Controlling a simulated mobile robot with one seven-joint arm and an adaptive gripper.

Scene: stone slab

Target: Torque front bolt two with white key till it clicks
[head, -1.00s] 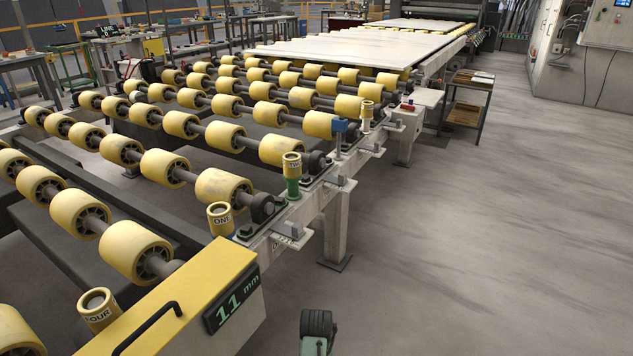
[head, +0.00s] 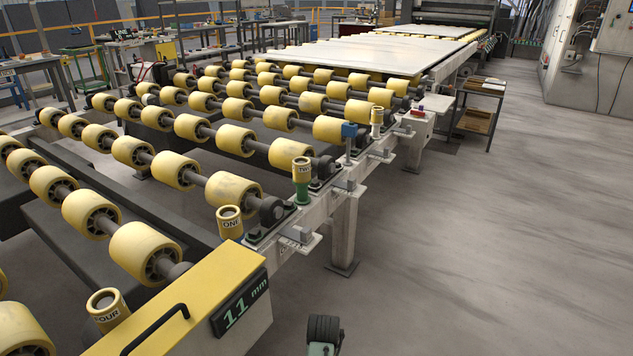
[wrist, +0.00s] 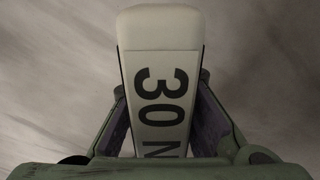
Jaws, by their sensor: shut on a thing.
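My gripper (wrist: 161,98) is shut on the white key (wrist: 160,35), a flat pale bar with dark sides and a black "30 N" marking, the rest of which is cut off. The key points away from the wrist camera, over plain grey floor. In the head view a yellow-topped green post (head: 302,180) stands on the roller frame's near rail; its small label seems to read "TWO". A yellow collar marked "ONE" (head: 229,222) stands nearer, and one marked "FOUR" (head: 107,308) is at the lower left. The head view does not show the key.
A yellow housing with an "11 mm" display (head: 241,303) fills the near corner. Rows of yellow rollers (head: 233,190) extend behind it. A blue post (head: 349,138) and another yellow collar (head: 376,118) stand farther along the rail. The floor (head: 480,250) to the right is clear.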

